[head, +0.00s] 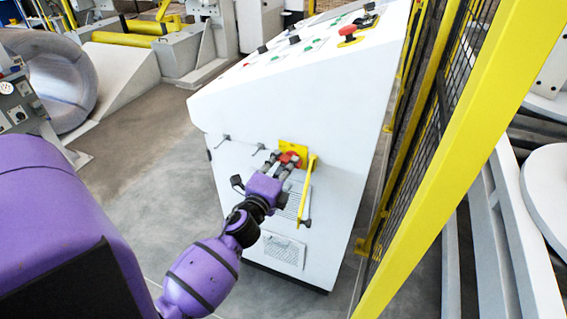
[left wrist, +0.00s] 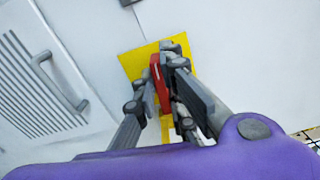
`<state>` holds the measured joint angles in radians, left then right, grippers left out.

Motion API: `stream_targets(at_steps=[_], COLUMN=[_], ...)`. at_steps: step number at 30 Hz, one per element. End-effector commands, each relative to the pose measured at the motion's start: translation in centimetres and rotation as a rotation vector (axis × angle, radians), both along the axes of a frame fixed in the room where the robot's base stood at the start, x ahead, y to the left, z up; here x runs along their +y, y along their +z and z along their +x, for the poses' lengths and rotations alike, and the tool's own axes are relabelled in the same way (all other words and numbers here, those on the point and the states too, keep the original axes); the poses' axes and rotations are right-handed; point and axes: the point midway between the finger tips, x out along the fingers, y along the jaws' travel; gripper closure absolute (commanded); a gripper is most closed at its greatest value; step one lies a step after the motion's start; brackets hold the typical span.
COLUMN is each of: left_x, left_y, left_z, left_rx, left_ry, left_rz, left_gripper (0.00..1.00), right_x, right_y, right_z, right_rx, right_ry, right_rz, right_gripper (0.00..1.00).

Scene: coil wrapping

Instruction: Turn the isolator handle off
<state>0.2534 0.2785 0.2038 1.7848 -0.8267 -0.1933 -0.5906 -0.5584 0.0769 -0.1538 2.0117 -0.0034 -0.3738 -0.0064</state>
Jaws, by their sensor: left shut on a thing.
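The isolator handle (head: 291,159) is red and sits on a yellow plate (head: 294,147) on the side of the white control cabinet (head: 290,110). My left gripper (head: 284,161) is shut on the red handle. In the left wrist view the red handle (left wrist: 157,80) shows between the gripper's fingers (left wrist: 160,82), in front of the yellow plate (left wrist: 135,65). The fingers hide part of the handle. My right gripper is in neither view.
A yellow bar (head: 306,190) hangs just right of the handle. A yellow-framed mesh fence (head: 440,150) stands close on the right. A large coil (head: 55,80) lies at the far left. The grey floor (head: 135,140) left of the cabinet is clear.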

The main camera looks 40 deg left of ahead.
Motion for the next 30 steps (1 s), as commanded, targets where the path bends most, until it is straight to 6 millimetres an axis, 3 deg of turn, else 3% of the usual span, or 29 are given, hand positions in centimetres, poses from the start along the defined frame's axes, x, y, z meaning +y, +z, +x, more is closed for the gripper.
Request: stream_targets(at_steps=[10, 25, 26, 30], left_x=[-0.08, -0.11, -0.11, -0.09], left_y=[-0.2, -0.24, -0.24, -0.22], left_z=[0.0, 0.01, 0.01, 0.0], left_rx=[-0.028, -0.032, -0.032, -0.032], left_ry=[-0.002, -0.002, -0.002, -0.001], left_rz=[-0.121, -0.138, -0.138, -0.137], left_gripper=[1.0, 1.0, 0.89, 0.71], right_x=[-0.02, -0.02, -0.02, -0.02], right_y=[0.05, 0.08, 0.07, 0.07], right_z=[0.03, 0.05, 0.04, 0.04], right_rx=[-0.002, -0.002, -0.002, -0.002], right_ry=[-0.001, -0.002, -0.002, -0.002], right_rz=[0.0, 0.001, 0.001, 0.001], right_gripper=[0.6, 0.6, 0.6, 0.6])
